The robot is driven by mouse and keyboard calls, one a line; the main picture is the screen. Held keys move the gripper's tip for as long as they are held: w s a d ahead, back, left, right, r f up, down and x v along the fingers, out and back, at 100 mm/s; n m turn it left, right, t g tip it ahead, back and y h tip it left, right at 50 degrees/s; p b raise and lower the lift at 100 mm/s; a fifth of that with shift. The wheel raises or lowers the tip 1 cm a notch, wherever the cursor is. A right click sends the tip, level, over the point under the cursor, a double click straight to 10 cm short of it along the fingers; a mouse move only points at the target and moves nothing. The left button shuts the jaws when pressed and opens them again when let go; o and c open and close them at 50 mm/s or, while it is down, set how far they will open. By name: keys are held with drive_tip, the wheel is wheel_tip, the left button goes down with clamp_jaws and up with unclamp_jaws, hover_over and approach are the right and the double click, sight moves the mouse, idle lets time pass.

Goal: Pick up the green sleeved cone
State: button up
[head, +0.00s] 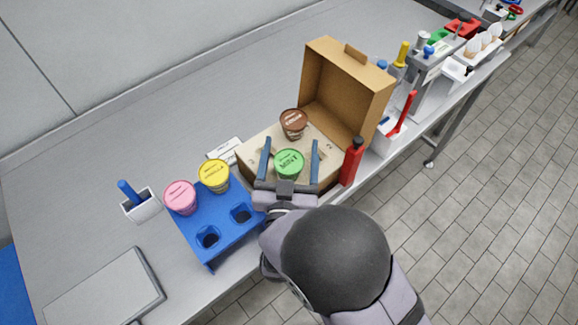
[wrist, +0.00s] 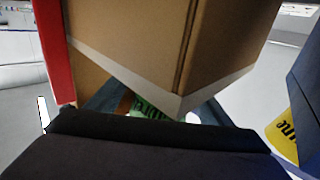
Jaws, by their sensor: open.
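The green sleeved cone (head: 288,163), with a lid marked MINT, stands in the light insert of an open cardboard box (head: 345,90). My gripper (head: 289,148) is open over the box, with one blue finger on each side of the green lid. In the head view I cannot tell whether the fingers touch it. In the wrist view a green patch of the cone (wrist: 145,107) shows low between the dark fingers, mostly hidden behind the cardboard and the gripper body. A brown-lidded cone (head: 293,123) stands behind it in the box.
A blue rack (head: 222,223) at the left holds a pink-lidded cone (head: 181,196) and a yellow-lidded cone (head: 215,175), with two empty holes in front. A red bottle (head: 352,163) stands close at the box's right. The counter behind is clear.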

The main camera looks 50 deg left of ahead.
drive_tip(key=c, duration=1.2)
drive_tip(key=shift+r, duration=0.2)
